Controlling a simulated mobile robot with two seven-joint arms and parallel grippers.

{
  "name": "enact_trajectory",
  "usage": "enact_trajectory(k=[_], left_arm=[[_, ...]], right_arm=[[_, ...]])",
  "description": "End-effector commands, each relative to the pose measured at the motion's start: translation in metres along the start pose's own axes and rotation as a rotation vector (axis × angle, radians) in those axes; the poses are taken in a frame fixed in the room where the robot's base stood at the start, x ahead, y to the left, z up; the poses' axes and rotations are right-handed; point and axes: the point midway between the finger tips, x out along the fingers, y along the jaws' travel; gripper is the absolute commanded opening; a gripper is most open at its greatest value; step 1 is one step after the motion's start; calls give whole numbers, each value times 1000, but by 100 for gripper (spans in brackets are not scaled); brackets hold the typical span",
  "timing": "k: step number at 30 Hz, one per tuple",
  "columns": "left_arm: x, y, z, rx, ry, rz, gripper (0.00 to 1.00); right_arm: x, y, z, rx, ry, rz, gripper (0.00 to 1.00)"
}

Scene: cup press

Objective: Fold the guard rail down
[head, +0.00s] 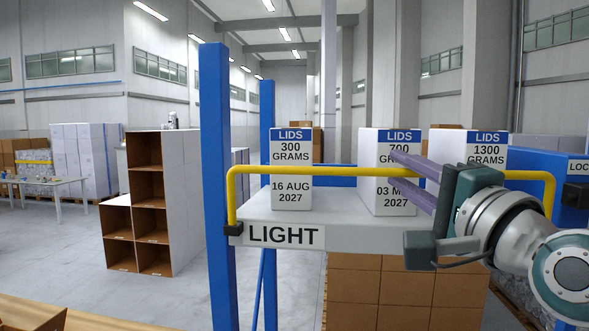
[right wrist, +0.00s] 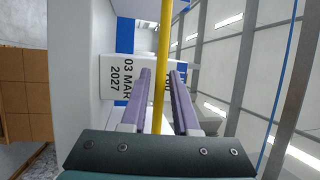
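The guard rail (head: 300,168) is a yellow bar that stands raised across the front of the shelf marked LIGHT (head: 350,232). Its left end bends down to a dark bracket (head: 234,229) at the shelf edge. My right gripper (head: 393,169) reaches in from the right with its purple fingers open, one above and one below the bar. In the right wrist view the rail (right wrist: 162,45) runs between the two open fingers (right wrist: 161,75), with a gap on each side. My left gripper is not in view.
A blue post (head: 214,190) rises at the shelf's left. Brown cartons (head: 380,295) are stacked below. A cubby unit (head: 150,190) stands further left.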

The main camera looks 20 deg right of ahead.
Motion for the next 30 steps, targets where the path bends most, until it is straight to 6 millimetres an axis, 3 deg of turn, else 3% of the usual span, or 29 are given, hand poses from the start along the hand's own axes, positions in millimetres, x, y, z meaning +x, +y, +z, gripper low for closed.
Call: enact_trajectory(k=[1, 7, 30], left_arm=[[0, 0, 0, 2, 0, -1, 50], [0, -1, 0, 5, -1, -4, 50], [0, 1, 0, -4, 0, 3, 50]], right_arm=[[0, 0, 0, 0, 0, 0, 22], [0, 0, 0, 0, 0, 1, 0], [0, 0, 0, 0, 0, 1, 0]])
